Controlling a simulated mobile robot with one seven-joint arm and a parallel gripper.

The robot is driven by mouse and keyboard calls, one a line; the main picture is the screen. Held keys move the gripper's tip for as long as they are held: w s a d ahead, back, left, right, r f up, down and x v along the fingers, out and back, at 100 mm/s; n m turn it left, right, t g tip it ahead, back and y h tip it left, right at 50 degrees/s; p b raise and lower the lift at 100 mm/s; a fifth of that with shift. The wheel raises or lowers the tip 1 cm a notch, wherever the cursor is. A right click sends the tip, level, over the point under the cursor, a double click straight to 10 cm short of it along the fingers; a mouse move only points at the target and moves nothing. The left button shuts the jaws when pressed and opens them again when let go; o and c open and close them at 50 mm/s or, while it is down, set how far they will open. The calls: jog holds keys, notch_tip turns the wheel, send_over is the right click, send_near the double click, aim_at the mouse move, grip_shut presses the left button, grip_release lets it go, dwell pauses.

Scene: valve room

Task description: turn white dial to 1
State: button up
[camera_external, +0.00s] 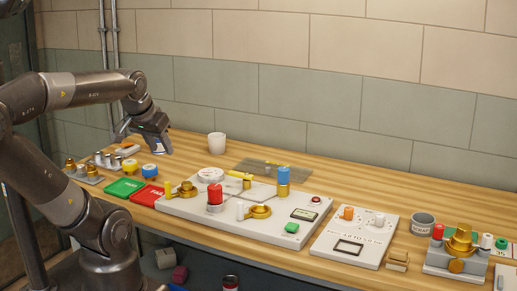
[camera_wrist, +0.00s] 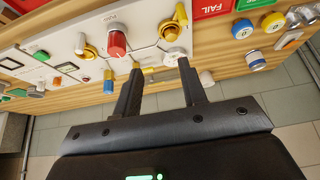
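A small white dial (camera_external: 379,219) stands beside an orange dial (camera_external: 347,213) on the light panel (camera_external: 325,240) at the right, with markings too small to read. I cannot tell its setting. A larger round white piece (camera_external: 210,174) sits at the back of the long panel; it also shows in the wrist view (camera_wrist: 175,55), near the right fingertip. My gripper (camera_external: 152,143) is above the left part of the bench, far from the small white dial. In the wrist view my gripper (camera_wrist: 160,66) has its two fingers apart, with nothing held between them.
The long panel (camera_external: 185,207) carries a red knob (camera_external: 215,194), gold valves and a blue-topped post (camera_external: 283,176). A white cup (camera_external: 217,144) stands behind it. Green (camera_external: 124,187) and red (camera_external: 146,195) trays lie left. A grey can (camera_external: 422,224) stands right of the small dial's panel.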

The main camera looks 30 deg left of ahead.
jog(key=shift+o, duration=0.8)
jog(key=shift+w+d+r, duration=0.1)
jog(key=shift+w+r, duration=0.05)
jog(key=shift+w, duration=0.05)
jog(key=w+d+r+m+g, duration=0.1)
jog(key=w+d+r+m, duration=0.1)
jog(key=w+d+r, duration=0.45)
jog(key=m+g, duration=0.4)
jog(key=g, duration=0.1)
send_over(380, 214)
notch_tip(380, 214, down, 15)
notch_tip(380, 214, down, 10)
jog(key=shift+s+f, duration=0.1)
jog(key=shift+c, duration=0.6)
